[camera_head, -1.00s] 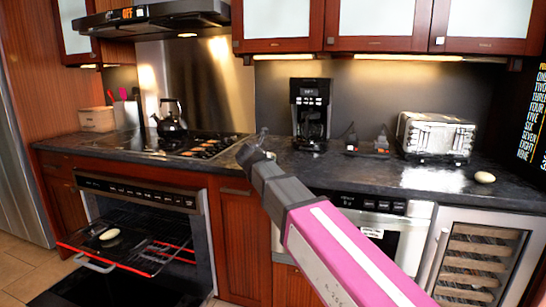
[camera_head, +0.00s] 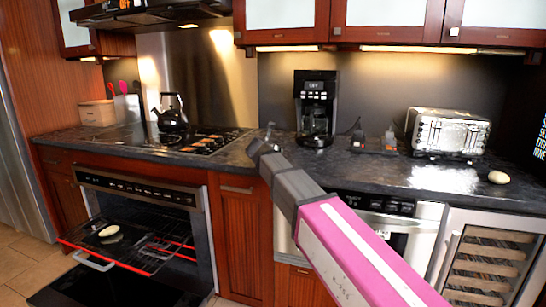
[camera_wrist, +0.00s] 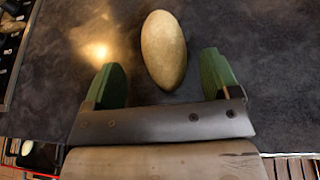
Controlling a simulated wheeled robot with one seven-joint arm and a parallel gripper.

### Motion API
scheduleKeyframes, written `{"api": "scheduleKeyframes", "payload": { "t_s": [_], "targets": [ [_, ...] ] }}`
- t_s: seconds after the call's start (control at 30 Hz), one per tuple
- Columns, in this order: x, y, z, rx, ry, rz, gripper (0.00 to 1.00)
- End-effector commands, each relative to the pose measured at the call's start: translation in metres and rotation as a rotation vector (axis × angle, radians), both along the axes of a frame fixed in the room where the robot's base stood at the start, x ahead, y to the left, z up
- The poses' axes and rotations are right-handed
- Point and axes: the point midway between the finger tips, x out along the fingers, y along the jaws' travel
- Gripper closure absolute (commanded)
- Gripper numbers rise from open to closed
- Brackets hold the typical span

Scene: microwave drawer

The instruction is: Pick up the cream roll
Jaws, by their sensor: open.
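A cream-coloured oval roll (camera_wrist: 164,50) lies on the dark counter in the wrist view, just beyond and between my fingertips. My gripper (camera_wrist: 163,78) is open, with one green finger on each side of the roll's near end. No contact with the roll shows. In the head view my gripper (camera_head: 266,142) is over the counter right of the cooktop, and no roll can be made out there. Another pale oval (camera_head: 498,177) lies on the counter at the far right. A third pale oval (camera_head: 110,231) lies on the pulled-out oven rack.
The oven stands open with its rack (camera_head: 150,262) out at lower left. A kettle (camera_head: 172,118) stands on the cooktop (camera_head: 205,140). A coffee maker (camera_head: 315,105) and a toaster (camera_head: 447,131) stand behind on the counter. The counter around the near roll is clear.

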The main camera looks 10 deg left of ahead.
Motion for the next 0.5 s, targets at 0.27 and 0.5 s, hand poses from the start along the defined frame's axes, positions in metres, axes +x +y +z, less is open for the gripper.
{"api": "scheduleKeyframes", "payload": {
  "t_s": [0.27, 0.5],
  "targets": [
    [0.036, -0.002, -0.015, 0.0, 0.001, -0.001, 0.18],
    [0.039, -0.003, -0.017, 0.0, 0.0, 0.0, 0.18]
  ]
}}
